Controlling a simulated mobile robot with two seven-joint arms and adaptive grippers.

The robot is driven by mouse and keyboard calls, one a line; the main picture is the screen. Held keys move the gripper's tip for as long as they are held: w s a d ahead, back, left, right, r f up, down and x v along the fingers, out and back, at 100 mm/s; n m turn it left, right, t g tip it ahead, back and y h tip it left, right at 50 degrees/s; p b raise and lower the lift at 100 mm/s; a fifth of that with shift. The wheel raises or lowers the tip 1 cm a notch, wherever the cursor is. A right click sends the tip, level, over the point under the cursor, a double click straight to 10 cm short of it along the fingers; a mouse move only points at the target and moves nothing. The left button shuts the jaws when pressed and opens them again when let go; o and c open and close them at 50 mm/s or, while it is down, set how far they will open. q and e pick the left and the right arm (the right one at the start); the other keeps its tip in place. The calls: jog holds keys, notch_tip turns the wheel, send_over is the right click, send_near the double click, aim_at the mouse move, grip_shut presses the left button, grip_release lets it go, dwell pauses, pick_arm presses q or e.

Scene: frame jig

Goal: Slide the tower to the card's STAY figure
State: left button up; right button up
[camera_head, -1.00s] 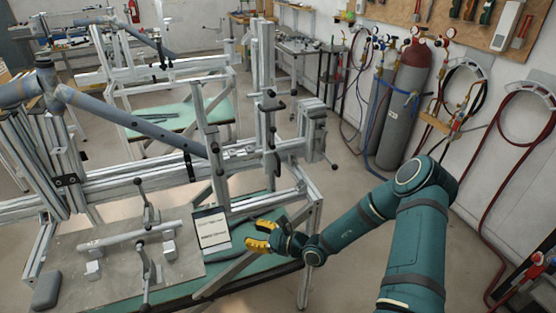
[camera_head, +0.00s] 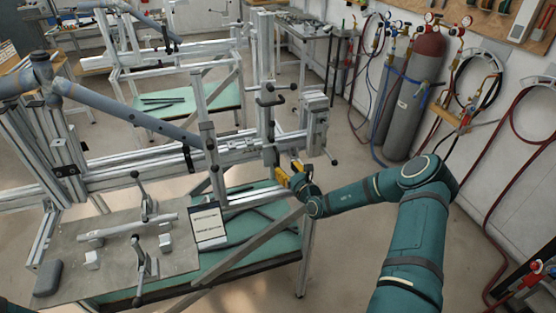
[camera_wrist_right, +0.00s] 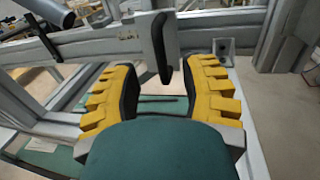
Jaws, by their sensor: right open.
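The tower (camera_head: 267,115) is a grey metal upright with black handles, standing on the jig's long rail right of its middle. The card (camera_head: 209,223) is a white, dark-edged sheet standing at the front of the jig; its print is too small to read. My right gripper (camera_head: 288,177) has yellow fingers and is beside the tower's lower part. In the right wrist view my gripper (camera_wrist_right: 160,73) is open, with a black handle (camera_wrist_right: 162,48) ahead, between the fingers in the picture. I cannot tell whether they touch it. My left gripper is out of view.
The rail (camera_head: 130,175) runs left from the tower, with another upright (camera_head: 210,160) on it. A plate (camera_head: 65,242) with clamps lies front left. Gas cylinders (camera_head: 408,110) and hoses stand along the right wall. Floor shows between wall and jig.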

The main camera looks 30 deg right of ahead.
aim_at(278, 159)
jog(key=shift+w+d, duration=0.1)
jog(key=shift+w, duration=3.1)
grip_shut()
